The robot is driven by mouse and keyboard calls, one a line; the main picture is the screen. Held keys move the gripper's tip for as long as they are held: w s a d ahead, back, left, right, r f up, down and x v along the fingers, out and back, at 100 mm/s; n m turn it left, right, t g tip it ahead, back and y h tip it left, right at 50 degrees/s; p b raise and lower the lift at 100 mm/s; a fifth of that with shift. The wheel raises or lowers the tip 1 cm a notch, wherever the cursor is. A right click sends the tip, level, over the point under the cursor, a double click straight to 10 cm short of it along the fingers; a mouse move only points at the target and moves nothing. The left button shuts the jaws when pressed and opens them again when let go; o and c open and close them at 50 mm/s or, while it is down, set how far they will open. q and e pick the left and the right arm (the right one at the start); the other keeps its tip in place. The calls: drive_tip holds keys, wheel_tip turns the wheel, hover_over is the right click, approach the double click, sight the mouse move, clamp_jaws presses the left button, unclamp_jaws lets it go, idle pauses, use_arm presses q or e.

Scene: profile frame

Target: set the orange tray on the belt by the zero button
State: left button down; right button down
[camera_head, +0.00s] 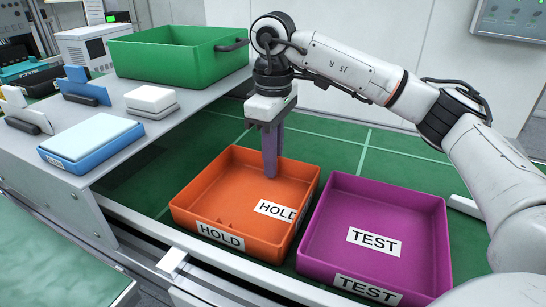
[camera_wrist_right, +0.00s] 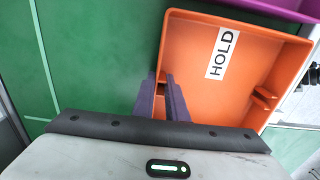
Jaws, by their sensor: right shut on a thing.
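The orange tray (camera_head: 248,185) with HOLD labels is over the green belt (camera_head: 395,150), left of the purple tray. Its inside is empty apart from the label. I cannot tell whether its base touches the belt. My right gripper (camera_head: 271,172) points down at the tray's far wall, its purple fingers shut on that wall. In the right wrist view the fingers (camera_wrist_right: 168,98) straddle the wall of the orange tray (camera_wrist_right: 215,105). I cannot make out a zero button. My left gripper is out of view.
A purple tray (camera_head: 425,215) labelled TEST sits close on the right. A grey bench (camera_head: 185,112) at left holds a green bin (camera_head: 165,55), a blue-and-white tray (camera_head: 90,137) and small blocks (camera_head: 151,100). Bare belt lies behind both trays.

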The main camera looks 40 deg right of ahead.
drive_tip(key=c, duration=1.7)
unclamp_jaws()
wheel_tip(320, 180, up, 10)
drive_tip(key=p, duration=0.2)
drive_tip(key=shift+r+p, duration=0.15)
drive_tip(key=shift+p, duration=0.25)
